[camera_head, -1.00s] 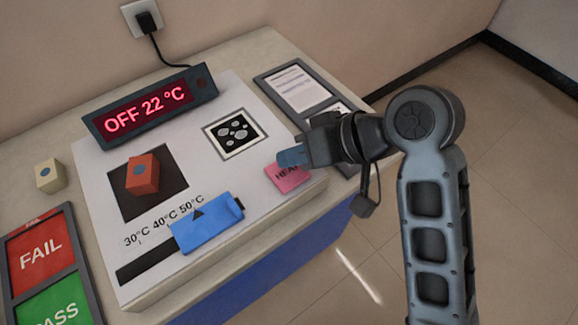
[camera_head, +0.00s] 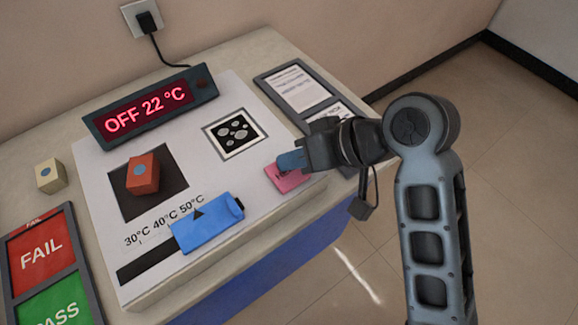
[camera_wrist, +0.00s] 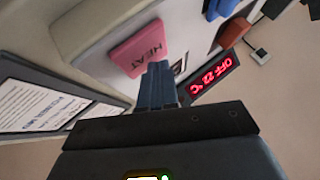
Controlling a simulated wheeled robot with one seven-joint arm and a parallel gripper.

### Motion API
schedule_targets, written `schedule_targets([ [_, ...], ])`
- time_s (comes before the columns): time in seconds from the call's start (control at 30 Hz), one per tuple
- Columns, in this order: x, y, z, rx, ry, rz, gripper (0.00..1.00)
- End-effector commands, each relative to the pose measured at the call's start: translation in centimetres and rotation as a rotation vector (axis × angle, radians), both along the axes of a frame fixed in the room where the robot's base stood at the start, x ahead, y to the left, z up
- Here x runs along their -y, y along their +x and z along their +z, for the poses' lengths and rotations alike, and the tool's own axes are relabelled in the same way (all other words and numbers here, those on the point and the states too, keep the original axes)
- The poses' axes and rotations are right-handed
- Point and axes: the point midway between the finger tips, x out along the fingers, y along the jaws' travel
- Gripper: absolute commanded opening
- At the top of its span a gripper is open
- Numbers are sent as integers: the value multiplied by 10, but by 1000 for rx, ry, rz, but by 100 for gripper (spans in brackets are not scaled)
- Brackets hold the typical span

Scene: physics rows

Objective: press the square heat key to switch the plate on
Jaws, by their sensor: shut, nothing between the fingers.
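The pink square HEAT key (camera_head: 288,179) sits at the right front of the white plate unit. It also shows in the wrist view (camera_wrist: 137,48), with its label readable. My gripper (camera_head: 291,160) is shut and empty, its blue fingertips over the key's upper edge in the head view. In the wrist view my fingertips (camera_wrist: 158,75) are beside the key's label end; I cannot tell whether they touch it. The display (camera_head: 150,106) reads OFF 22 °C in red. An orange-red block (camera_head: 142,174) stands on the dark square plate (camera_head: 172,199).
A blue slider (camera_head: 208,225) lies by the 30, 40 and 50 °C marks. A beige block (camera_head: 50,176) and the FAIL and PASS panel (camera_head: 40,247) are at the left. A framed sheet (camera_head: 298,88) lies behind my gripper. Open floor is at the right.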

Motion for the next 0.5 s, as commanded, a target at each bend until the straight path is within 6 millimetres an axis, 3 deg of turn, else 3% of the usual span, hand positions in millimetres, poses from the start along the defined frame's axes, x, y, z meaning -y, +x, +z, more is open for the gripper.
schedule_targets([
  [0.5, 0, 0, -6, 0, 0, 0, 0],
])
